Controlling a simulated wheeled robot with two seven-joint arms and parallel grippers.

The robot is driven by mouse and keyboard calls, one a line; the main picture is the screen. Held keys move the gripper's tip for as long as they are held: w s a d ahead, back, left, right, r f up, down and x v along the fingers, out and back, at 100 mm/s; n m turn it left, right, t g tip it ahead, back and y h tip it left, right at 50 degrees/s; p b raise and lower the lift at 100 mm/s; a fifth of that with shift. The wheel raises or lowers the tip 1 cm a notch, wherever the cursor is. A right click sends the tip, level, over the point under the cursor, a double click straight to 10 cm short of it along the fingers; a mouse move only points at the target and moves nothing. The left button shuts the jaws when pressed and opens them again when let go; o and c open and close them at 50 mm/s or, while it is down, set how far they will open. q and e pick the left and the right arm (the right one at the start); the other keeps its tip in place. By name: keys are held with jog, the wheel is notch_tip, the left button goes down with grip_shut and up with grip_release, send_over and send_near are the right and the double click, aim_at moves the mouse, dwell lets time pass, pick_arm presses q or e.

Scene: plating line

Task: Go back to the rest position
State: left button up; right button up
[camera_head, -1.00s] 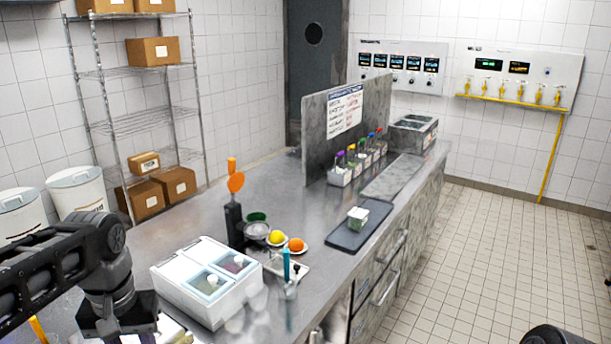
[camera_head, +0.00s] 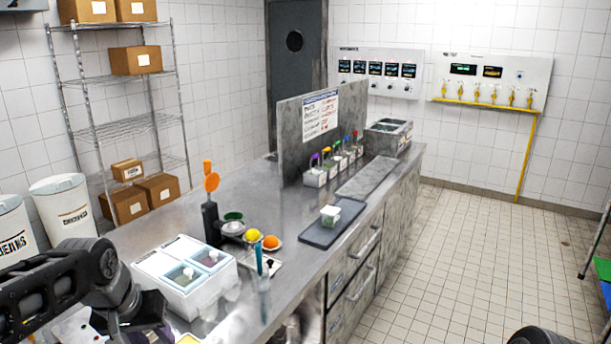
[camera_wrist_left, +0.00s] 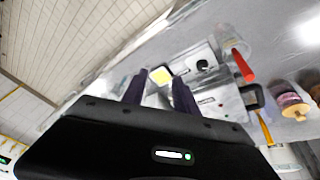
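My left arm comes in from the left in the head view, over the near-left end of the steel counter (camera_head: 150,236). Its dark gripper (camera_head: 140,312) points down there, and its fingertips are hard to make out. In the left wrist view the two dark fingers of my left gripper (camera_wrist_left: 158,90) stand apart. A small yellow-topped item (camera_wrist_left: 160,75) shows beyond the gap, and nothing is clearly held. My right gripper is not in view.
A white container with lidded inserts (camera_head: 190,300) stands beside my left gripper. Behind it are a lemon (camera_head: 252,235), an orange (camera_head: 271,242) and a dark board (camera_head: 318,237) with a small tub. A grey partition (camera_head: 290,135) rises farther back.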

pick_arm(q)
jog(key=w+d+f+t+h+b, duration=0.1)
jog(key=w+d+f, duration=0.45)
jog(key=f, duration=0.45)
jog(key=s+d+f+h+b, duration=0.15)
jog(key=d+f, duration=0.25)
jog(key=f, duration=0.5)
jog(key=d+f+b, duration=0.2)
jog(key=d+f, duration=0.2)
jog(key=f, duration=0.5)
jog(key=s+d+f+g+b, duration=0.1)
jog(key=s+d+f, duration=0.2)
jog(key=s+f, duration=0.4)
jog(key=s+d+f+g+h+b, duration=0.1)
jog(key=s+d+f+b, duration=0.1)
jog(key=s+f, duration=0.5)
jog(key=s+d+f+m+g+b, duration=0.1)
jog(key=s+d+f+g+b, duration=0.1)
jog(key=s+d+f, duration=0.3)
notch_tip(320, 180, down, 3)
jog(key=s, duration=0.2)
jog(key=shift+s, duration=0.4)
jog(key=shift+d, duration=0.1)
